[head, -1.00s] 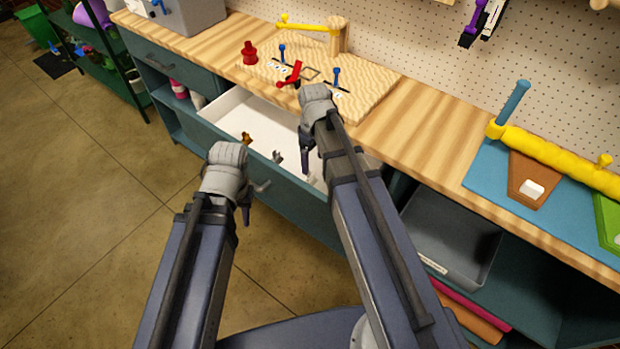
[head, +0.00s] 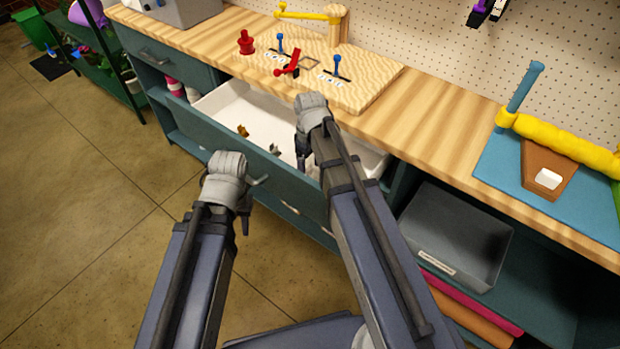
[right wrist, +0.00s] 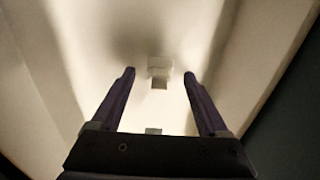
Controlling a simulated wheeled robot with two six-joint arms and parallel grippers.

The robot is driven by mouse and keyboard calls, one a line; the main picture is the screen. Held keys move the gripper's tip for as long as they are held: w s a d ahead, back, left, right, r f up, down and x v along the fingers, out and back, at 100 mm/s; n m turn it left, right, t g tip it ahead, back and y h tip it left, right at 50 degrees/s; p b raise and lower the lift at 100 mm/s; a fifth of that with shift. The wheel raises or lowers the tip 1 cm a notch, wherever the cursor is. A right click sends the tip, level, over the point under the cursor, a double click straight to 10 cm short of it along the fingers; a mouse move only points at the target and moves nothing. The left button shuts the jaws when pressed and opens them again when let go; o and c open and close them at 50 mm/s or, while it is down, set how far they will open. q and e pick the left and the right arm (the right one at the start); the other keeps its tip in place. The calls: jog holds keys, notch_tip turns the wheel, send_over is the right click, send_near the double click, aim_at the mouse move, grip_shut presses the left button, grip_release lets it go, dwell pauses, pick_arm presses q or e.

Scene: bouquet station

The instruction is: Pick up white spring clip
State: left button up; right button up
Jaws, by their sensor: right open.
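The white spring clip (right wrist: 159,69) lies on the pale drawer floor in the right wrist view, just beyond and between my fingertips. My right gripper (right wrist: 162,75) is open around empty space, one finger on each side of the clip's line.
The open white-lined drawer (head: 225,100) also holds a gold-brown clip (head: 243,131) and a grey clip (head: 275,149). Its teal front (head: 215,140) stands between my arms. The wooden worktop (head: 420,110) is above, and a grey bin (head: 455,235) sits on the shelf at right.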

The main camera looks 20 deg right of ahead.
jog(key=shift+f, duration=0.45)
jog(key=shift+r, duration=0.1)
jog(key=shift+c, duration=0.2)
grip_shut()
